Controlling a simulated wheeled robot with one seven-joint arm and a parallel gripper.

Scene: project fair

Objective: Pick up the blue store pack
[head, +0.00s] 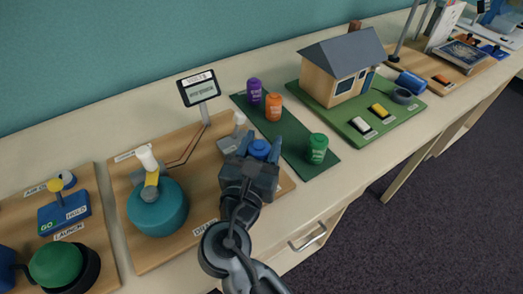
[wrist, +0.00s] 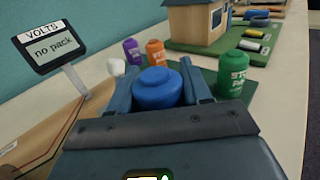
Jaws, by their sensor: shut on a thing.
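The blue store pack (head: 259,149) is a rounded blue container with a narrower cap. My gripper (head: 260,142) is shut on it, with one finger on each side. In the wrist view the blue store pack (wrist: 156,90) sits between the two fingers of my gripper (wrist: 156,84) and looks upright. Its lower part is hidden by the gripper, so I cannot tell whether it touches the surface below. A purple pack (head: 254,91), an orange pack (head: 273,106) and a green pack (head: 317,148) stand on the dark green mat (head: 290,150).
A volts display (wrist: 51,39) reading "no pack" stands on the wooden board (head: 205,160) behind my gripper. A teal rounded device (head: 158,207) with a white knob is to the left. A model house (head: 343,68) stands on a green base farther right. The table's front edge is close.

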